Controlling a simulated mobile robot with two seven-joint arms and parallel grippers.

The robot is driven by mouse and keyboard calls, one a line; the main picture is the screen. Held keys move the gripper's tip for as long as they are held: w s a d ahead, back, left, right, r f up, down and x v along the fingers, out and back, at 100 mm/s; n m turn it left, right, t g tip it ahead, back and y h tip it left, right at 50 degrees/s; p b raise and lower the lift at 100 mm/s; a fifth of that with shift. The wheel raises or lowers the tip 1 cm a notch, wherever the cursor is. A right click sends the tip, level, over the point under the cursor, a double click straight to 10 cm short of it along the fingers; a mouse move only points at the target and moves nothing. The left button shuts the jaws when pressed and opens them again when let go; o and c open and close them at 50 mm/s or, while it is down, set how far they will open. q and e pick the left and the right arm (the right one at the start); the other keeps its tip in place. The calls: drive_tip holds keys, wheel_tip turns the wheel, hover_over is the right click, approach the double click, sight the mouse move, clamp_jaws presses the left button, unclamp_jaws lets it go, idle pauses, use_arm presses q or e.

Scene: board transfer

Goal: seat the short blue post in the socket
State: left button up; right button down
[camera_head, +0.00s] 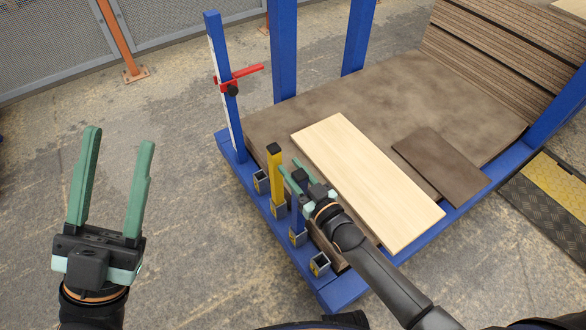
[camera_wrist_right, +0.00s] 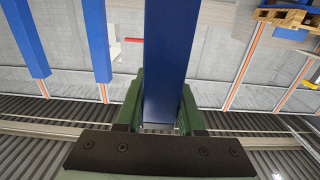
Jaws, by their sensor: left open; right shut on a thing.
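The short blue post (camera_head: 297,213) stands about upright at the front left of the blue-framed rack. My right gripper (camera_head: 295,175) is shut on it near its upper end; the post also shows between the green fingers in the right wrist view (camera_wrist_right: 168,60). Its lower end is at a small square socket (camera_head: 298,238) on the rack's front edge; I cannot tell whether it is inside or just above. My left gripper (camera_head: 117,150) is open and empty, over the floor at the left, well apart from the rack.
A yellow post (camera_head: 276,175) stands in the neighbouring socket. Empty-looking sockets lie at the far end (camera_head: 261,183) and near end (camera_head: 320,264). A light board (camera_head: 370,180) and a dark board (camera_head: 440,165) lie on the brown stack. A tall blue upright (camera_head: 222,90) carries a red arm.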

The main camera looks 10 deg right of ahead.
drive_tip(key=shift+f+b, duration=0.8)
drive_tip(key=shift+f, duration=0.4)
